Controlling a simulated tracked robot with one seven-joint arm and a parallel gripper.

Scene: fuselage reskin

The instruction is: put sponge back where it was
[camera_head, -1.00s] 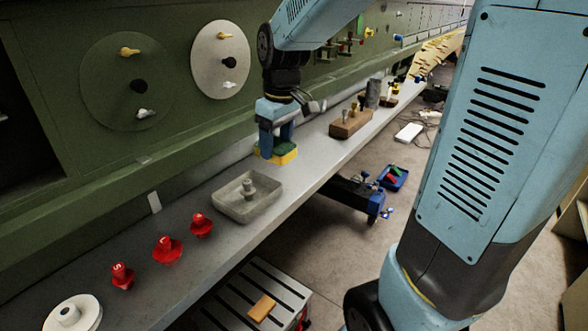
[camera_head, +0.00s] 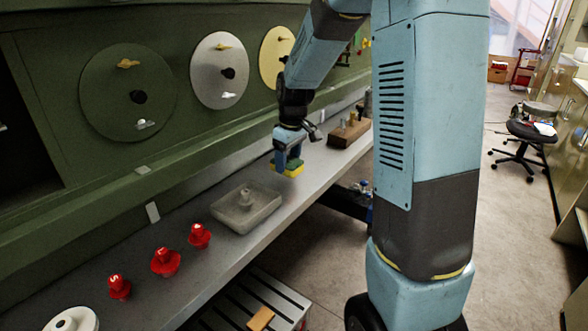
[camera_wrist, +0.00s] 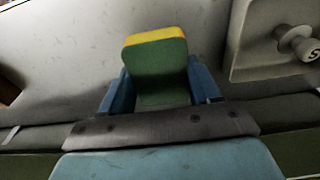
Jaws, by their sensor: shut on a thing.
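The sponge (camera_head: 290,168) is yellow with a green side. My gripper (camera_head: 288,158) is shut on it, over the grey bench behind the grey tray. In the wrist view the sponge (camera_wrist: 156,72) sits between the two blue fingers of my gripper (camera_wrist: 160,92), its green face towards the camera and a yellow edge at the top. I cannot tell whether the sponge touches the bench. The grey tray (camera_head: 222,207) holds a grey knobbed piece (camera_head: 246,198); both the tray (camera_wrist: 240,62) and the piece (camera_wrist: 300,44) show at the right of the wrist view.
Several red knobbed pieces (camera_head: 165,262) stand along the near bench (camera_head: 225,250). A white round piece (camera_head: 72,320) is at the front left. A brown block (camera_head: 345,134) with pegs stands beyond my gripper. Discs (camera_head: 128,92) are on the green wall. Bare bench lies around the tray.

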